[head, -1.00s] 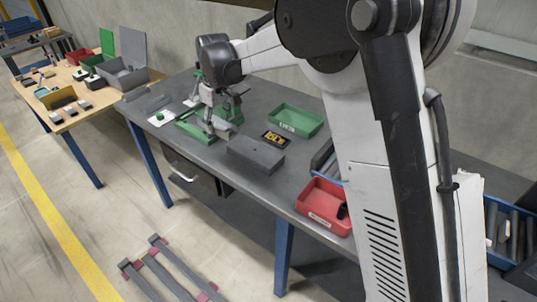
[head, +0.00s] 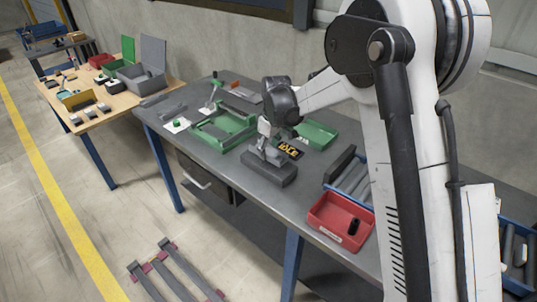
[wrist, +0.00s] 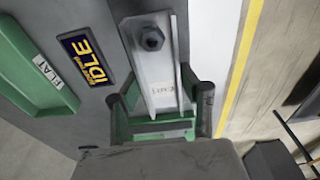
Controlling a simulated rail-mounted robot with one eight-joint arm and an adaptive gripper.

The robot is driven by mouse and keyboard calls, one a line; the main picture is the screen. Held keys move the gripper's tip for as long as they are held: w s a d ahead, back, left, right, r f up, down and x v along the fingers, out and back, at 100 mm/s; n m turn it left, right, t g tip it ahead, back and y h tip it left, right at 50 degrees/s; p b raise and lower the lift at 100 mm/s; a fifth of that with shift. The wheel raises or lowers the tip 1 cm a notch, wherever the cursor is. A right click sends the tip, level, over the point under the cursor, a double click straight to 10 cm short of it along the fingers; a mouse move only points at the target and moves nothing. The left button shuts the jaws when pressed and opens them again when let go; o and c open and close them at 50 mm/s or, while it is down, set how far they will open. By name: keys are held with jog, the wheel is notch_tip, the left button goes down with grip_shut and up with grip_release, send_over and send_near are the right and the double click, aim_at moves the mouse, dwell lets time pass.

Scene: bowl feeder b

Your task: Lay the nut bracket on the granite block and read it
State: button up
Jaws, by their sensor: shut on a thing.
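The nut bracket (wrist: 158,75) is a pale metal strip with a dark nut near its far end and a small label. My gripper (wrist: 166,104) is shut on its near part, with one finger on each side. In the head view my gripper (head: 262,148) is pointing down over the granite block (head: 272,174), a dark grey slab on the bench. The bracket is too small there to tell whether it touches the block. A dark display (head: 289,149) beside the block has yellow letters; it reads IDLE in the wrist view (wrist: 84,58).
A green tray (head: 320,139) labelled FLAT in the wrist view stands behind the display. A green fixture (head: 222,131) is left of the block. A red bin (head: 325,213) stands at the bench's near right. Bare bench lies between block and red bin.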

jog(key=shift+f, duration=1.15)
jog(key=shift+f, duration=0.15)
jog(key=o, duration=1.3)
jog(key=shift+o, duration=0.2)
